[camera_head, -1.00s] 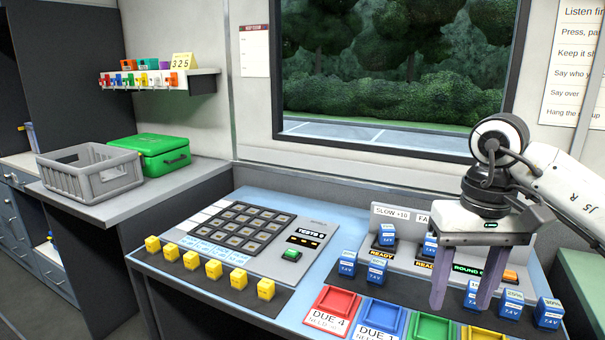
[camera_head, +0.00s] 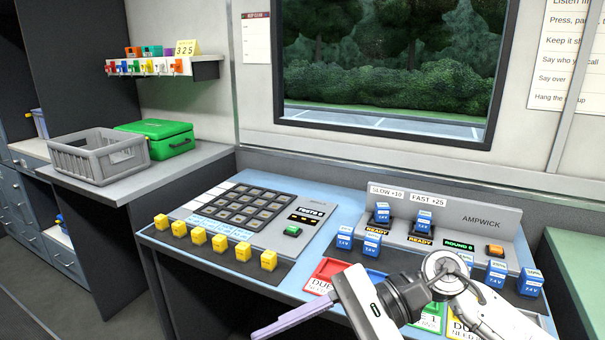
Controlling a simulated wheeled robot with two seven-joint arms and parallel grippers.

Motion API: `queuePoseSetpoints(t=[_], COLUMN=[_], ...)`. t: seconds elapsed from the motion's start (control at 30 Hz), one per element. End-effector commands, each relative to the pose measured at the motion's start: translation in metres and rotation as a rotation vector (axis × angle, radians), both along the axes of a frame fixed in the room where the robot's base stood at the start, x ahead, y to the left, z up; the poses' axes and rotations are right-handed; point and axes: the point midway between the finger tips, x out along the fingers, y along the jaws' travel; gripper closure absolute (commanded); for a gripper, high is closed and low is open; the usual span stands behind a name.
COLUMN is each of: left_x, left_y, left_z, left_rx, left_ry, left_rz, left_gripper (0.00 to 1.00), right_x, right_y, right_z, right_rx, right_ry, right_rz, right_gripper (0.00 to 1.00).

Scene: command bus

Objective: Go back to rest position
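My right arm comes in from the lower right in the head view. My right gripper (camera_head: 262,334) is low at the front edge of the table, turned to the left. One finger shows; the other is hidden or cut off by the lower edge, so its opening does not show. The wrist covers parts of the coloured trays. My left gripper is not in view.
Blue battery packs (camera_head: 372,244) stand on the blue table (camera_head: 345,192) and at the charger (camera_head: 485,222). Yellow blocks (camera_head: 220,243) stand in a row before the keypad panel (camera_head: 285,222). A grey crate (camera_head: 98,157) and green case (camera_head: 155,138) sit on the left counter.

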Motion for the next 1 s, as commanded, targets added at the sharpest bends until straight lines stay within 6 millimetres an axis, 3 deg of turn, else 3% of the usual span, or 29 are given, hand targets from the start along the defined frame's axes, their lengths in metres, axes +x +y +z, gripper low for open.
queuePoseSetpoints(t=[0.03,0.13,0.23,0.3,0.37,0.47,0.6,0.63,0.8,0.9,1.0], left_x=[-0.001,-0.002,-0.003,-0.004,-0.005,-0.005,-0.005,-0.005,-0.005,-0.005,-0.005], left_y=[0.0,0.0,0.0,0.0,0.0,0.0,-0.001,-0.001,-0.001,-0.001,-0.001], left_z=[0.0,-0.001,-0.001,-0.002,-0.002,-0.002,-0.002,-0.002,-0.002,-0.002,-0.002], left_rx=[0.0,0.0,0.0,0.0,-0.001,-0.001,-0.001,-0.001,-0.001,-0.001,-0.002], left_ry=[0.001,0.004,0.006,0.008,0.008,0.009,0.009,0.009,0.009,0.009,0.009], left_rz=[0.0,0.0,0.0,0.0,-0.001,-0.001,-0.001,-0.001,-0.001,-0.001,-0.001], left_gripper=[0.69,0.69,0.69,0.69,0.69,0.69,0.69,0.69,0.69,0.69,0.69], right_x=[-0.007,0.001,0.024,0.045,0.061,0.077,0.065,0.057,-0.007,-0.05,-0.083], right_y=[0.016,0.03,0.021,0.003,-0.017,-0.058,-0.109,-0.118,-0.157,-0.169,-0.176], right_z=[0.008,0.031,0.038,0.028,0.008,-0.048,-0.141,-0.162,-0.262,-0.302,-0.327], right_rx=[0.116,0.338,0.543,0.685,0.807,1.022,1.316,-1.356,-1.184,-1.118,-1.075], right_ry=[0.184,0.585,1.022,1.342,1.622,2.094,2.643,-2.696,-2.151,-1.905,-1.73], right_rz=[-0.078,-0.239,-0.388,-0.482,-0.557,-0.666,-0.765,0.766,0.556,0.466,0.408], right_gripper=[0.5,0.5,0.5,0.5,0.5,0.5,0.5,0.5,0.5,0.5,0.5])
